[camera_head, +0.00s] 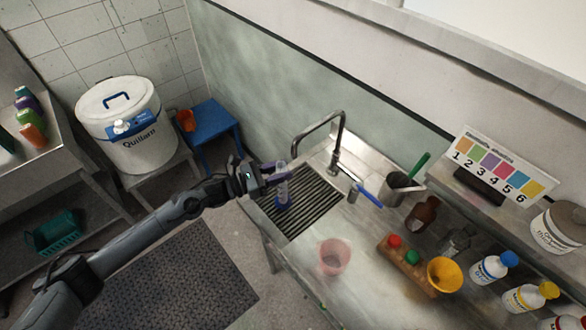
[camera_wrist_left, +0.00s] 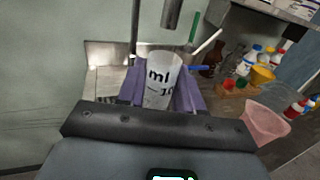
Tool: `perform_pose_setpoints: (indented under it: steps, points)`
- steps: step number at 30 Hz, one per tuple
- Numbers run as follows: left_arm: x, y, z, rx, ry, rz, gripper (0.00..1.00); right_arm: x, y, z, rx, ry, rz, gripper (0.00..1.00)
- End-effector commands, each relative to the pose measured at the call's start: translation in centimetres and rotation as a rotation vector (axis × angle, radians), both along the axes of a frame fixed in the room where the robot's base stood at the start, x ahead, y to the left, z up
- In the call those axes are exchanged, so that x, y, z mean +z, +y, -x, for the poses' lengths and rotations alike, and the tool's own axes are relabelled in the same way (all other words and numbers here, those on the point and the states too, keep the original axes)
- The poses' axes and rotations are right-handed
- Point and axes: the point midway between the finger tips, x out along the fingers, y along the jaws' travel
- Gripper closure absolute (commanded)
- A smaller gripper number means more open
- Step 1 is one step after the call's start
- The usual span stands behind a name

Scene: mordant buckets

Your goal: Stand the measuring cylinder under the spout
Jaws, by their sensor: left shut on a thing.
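The measuring cylinder (camera_head: 282,187) is clear with a blue base and stands roughly upright over the dark drain grate (camera_head: 318,208) in the head view. My left gripper (camera_head: 274,175) is shut on it. In the left wrist view the cylinder (camera_wrist_left: 162,76), with "ml" printed on it, sits between the purple finger pads of my left gripper (camera_wrist_left: 161,92). The curved metal spout (camera_head: 294,148) of the tap is behind and above it. I cannot tell whether the base touches the grate. My right gripper is not in view.
A pink cup (camera_head: 333,258) stands on the counter right of the grate. A metal pot (camera_head: 399,190), brown bottle (camera_head: 424,213), rack with red and green caps (camera_head: 405,258) and yellow funnel (camera_head: 444,275) stand farther right. A blue stool (camera_head: 211,124) stands left of the sink.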

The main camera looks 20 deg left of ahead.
Motion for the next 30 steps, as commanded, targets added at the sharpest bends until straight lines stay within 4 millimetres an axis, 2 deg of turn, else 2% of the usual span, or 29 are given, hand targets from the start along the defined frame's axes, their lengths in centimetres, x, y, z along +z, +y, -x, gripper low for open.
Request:
perform_pose_setpoints:
  steps: [11,15,29,30]
  points:
    - [0.0,-3.2,-3.0,-0.001,0.001,0.001,1.00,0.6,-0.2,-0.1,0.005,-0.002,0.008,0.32]
    - [-1.4,-3.0,-2.8,-0.001,0.002,-0.001,1.00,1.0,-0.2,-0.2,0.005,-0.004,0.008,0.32]
    - [-2.0,-2.9,-2.8,-0.001,0.000,-0.001,1.00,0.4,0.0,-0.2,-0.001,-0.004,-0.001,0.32]
    - [-1.9,-2.9,-2.8,-0.001,0.000,-0.001,0.62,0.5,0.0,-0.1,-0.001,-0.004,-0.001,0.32]
